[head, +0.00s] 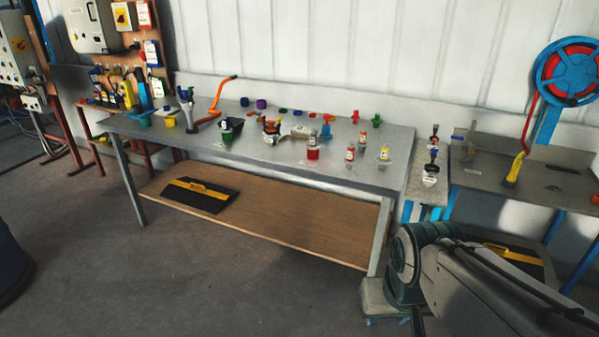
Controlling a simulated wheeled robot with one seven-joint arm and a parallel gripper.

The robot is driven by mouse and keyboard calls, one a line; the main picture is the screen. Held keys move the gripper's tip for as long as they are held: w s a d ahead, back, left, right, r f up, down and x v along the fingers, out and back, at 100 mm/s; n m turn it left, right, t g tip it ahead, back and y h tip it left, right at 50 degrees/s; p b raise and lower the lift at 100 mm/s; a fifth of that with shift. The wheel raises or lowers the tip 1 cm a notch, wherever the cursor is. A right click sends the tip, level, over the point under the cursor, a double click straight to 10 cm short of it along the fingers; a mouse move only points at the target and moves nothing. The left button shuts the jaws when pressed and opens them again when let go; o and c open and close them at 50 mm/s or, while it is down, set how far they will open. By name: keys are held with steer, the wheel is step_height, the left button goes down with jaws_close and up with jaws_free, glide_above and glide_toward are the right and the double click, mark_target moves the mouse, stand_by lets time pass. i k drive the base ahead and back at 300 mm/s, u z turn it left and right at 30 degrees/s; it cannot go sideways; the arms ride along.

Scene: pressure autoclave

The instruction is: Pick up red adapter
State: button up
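Several small red pieces are on the grey metal table (330,178).
Bottles with red (312,150) and yellow (384,153) contents stand near the table's front. An orange-handled tool (222,92) rises at left. A lower wooden shelf (270,222) holds a black-yellow item. The floor (215,285) before the table looks clear; bulky grey-green equipment (405,255) fills the lower right.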

mark_target(350, 160)
steer(key=u, duration=1.3)
steer(key=i, duration=1.5)
steer(key=z, duration=0.8)
steer(key=i, duration=0.8)
steer(key=z, duration=1.2)
steer(key=i, duration=0.3)
steer(key=z, duration=0.15)
